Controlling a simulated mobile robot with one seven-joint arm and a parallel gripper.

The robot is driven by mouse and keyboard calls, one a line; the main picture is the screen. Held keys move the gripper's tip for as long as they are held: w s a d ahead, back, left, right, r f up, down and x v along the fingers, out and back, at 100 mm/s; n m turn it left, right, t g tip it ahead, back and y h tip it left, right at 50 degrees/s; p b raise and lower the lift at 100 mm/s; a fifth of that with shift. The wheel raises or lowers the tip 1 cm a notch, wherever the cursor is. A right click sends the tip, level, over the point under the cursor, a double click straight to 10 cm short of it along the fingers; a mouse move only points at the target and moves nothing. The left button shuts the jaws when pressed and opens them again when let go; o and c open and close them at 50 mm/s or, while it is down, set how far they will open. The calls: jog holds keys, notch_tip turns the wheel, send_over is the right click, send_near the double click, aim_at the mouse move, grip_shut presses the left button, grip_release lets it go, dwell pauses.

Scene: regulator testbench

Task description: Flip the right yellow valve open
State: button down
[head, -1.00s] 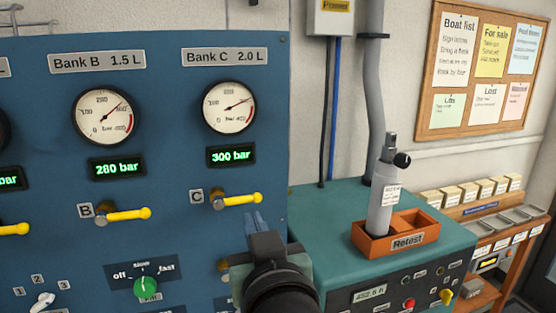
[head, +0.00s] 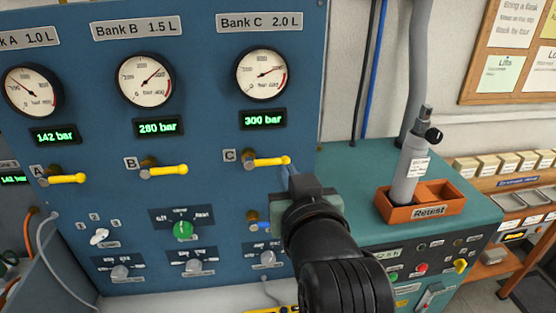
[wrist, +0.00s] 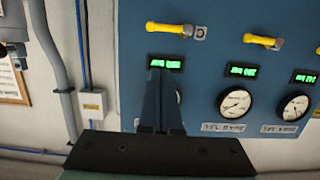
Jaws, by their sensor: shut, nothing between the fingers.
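The right yellow valve (head: 268,161) is the Bank C lever on the blue panel. Its handle points right, nearly level, from a brass fitting beside the label C. In the wrist view, which is upside down, this yellow lever (wrist: 170,29) is at top centre. My gripper (head: 288,174) is shut and empty. Its fingertips are at the right end of the Bank C handle in the head view, overlapping or just below it; I cannot tell if they touch. In the wrist view the fingers (wrist: 164,78) point towards the Bank C display, with the lever beyond.
Similar yellow levers for Bank B (head: 168,170) and Bank A (head: 68,179) are to the left. The Bank C gauge (head: 263,75) reads high above its 300 bar display (head: 264,120). A teal bench (head: 345,160) with an orange Retest tray (head: 445,212) stands right.

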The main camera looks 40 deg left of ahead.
jog(key=p, duration=0.4)
send_near(276, 162)
jog(key=w+a+r, duration=0.3)
jog(key=a+r, duration=0.1)
jog(key=f, duration=0.2)
jog(key=w+a+f+p, duration=0.1)
jog(key=shift+w+a+f, duration=0.15)
jog(key=shift+a+f, duration=0.05)
jog(key=shift+f, duration=0.3)
jog(key=shift+w+d+f+m+b, duration=0.1)
jog(key=shift+f+m+b, duration=0.5)
jog(key=shift+m+b, duration=0.25)
notch_tip(276, 162, down, 6)
jog(key=s+a+m+g+y+b, duration=0.1)
jog(key=m+b, duration=0.4)
jog(key=m, duration=0.7)
jog(key=shift+s+a+m+g+y, duration=0.4)
jog(key=shift+s+y, duration=0.2)
jog(key=shift+y, duration=0.6)
